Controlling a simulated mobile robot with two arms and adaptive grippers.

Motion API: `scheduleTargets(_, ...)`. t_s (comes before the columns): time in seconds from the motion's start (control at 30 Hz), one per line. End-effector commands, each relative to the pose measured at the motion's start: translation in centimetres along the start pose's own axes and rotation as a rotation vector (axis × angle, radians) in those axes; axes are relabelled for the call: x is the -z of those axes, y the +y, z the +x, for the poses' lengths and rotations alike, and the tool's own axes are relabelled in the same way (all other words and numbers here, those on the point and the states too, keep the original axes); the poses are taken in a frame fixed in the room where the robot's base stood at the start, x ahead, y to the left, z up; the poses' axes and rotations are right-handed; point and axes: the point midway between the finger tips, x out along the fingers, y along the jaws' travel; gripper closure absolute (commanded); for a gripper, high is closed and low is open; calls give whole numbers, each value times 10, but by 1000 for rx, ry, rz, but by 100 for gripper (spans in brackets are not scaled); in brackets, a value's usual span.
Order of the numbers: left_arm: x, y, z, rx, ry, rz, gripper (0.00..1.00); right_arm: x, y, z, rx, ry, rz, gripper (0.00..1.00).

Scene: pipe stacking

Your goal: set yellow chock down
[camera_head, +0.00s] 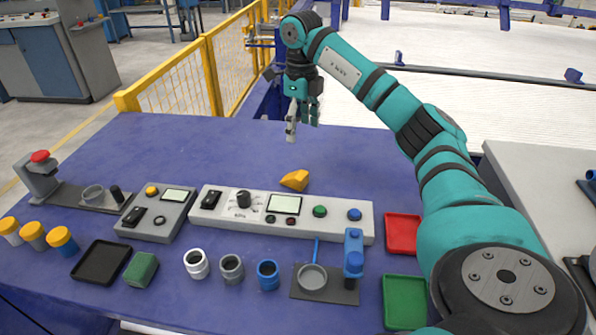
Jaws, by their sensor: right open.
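The yellow chock (295,180) is a small wedge. It rests on the blue table (190,145) just behind the long grey control panel. My right gripper (301,125) hangs pointing down, above and beyond the chock, apart from it. Its fingers are open, with nothing between them. The right arm comes in from the right side of the picture. My left gripper is not in view.
The control panel (335,210) and a smaller box (158,213) stand in front of the chock. Cups, a black tray (101,262), a red bin (402,233) and a green bin (404,300) line the front. A yellow fence (208,75) stands behind. The back left tabletop is clear.

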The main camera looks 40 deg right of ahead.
Motion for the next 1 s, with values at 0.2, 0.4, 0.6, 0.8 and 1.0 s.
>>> scheduleTargets(0.2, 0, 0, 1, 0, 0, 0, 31, 0, 1, 52, -2, 5, -3, 30)
scheduleTargets(0.4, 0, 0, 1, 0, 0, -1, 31, -1, 1, 84, -2, 2, -3, 30)
scheduleTargets(0.6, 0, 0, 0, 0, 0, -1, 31, -2, 1, 97, -1, 0, -3, 30)
scheduleTargets(0.8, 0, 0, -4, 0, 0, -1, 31, -10, 3, 123, -3, 1, -4, 30)
scheduleTargets(1.0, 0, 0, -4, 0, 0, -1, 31, -10, 2, 144, -2, -1, -3, 30)
